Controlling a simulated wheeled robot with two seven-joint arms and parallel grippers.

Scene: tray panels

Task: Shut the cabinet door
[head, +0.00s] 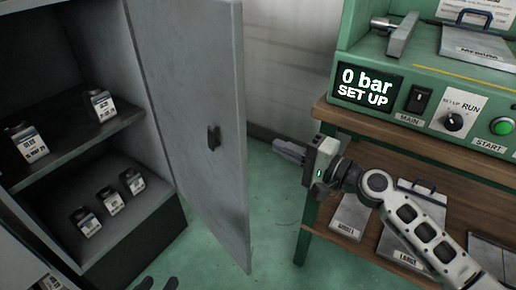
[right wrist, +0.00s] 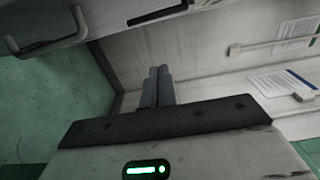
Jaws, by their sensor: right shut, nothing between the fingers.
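The cabinet door (head: 185,90) is a tall grey panel that stands open, swung out to the right of the cabinet. My right gripper (head: 280,148) is to the right of the door, apart from the handle, shut and empty. Its closed fingers also show in the right wrist view (right wrist: 158,86). Two dark fingertips of my left gripper (head: 158,284) show at the bottom edge, apart, with the rest out of view.
A green press bench (head: 430,75) with a "0 bar SET UP" display stands at the right. Its wooden lower shelf (head: 335,222) holds grey panels with handles. Green floor (head: 270,235) is clear between door and bench. A pale wall (head: 290,60) is behind.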

